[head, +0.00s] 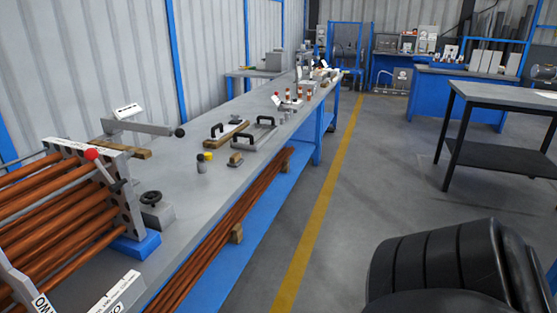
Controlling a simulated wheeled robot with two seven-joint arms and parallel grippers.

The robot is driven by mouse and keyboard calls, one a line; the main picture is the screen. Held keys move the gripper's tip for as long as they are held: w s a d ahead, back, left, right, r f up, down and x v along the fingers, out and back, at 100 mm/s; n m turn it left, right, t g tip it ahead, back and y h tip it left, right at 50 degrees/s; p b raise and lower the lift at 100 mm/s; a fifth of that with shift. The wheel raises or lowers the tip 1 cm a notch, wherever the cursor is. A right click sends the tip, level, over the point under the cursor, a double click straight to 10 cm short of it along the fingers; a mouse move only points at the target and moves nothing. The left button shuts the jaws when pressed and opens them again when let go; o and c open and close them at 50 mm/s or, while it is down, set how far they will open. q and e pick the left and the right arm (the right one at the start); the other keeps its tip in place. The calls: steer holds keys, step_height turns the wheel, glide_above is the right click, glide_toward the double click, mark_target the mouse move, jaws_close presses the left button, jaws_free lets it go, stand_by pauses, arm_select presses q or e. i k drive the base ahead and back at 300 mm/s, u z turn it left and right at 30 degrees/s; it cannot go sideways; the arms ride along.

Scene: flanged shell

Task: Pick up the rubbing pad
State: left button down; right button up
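No object is clearly marked as the rubbing pad. Candidates lie on the long grey workbench (185,178). One is a small brownish block with a dark top (236,160), near the bench's right edge. Behind it are a grey block with a black handle (257,137) and a wooden board with a black handle (224,133). All are too small to identify surely. Neither of my grippers is in view.
A rack of copper tubes (60,205) fills the near left end of the bench. A black-legged table (500,96) stands at right. A yellow line (315,210) crosses the open floor between.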

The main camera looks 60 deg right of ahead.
mark_target(236, 161)
steer(key=z, duration=2.6)
steer(key=i, duration=3.05)
steer(key=u, duration=1.35)
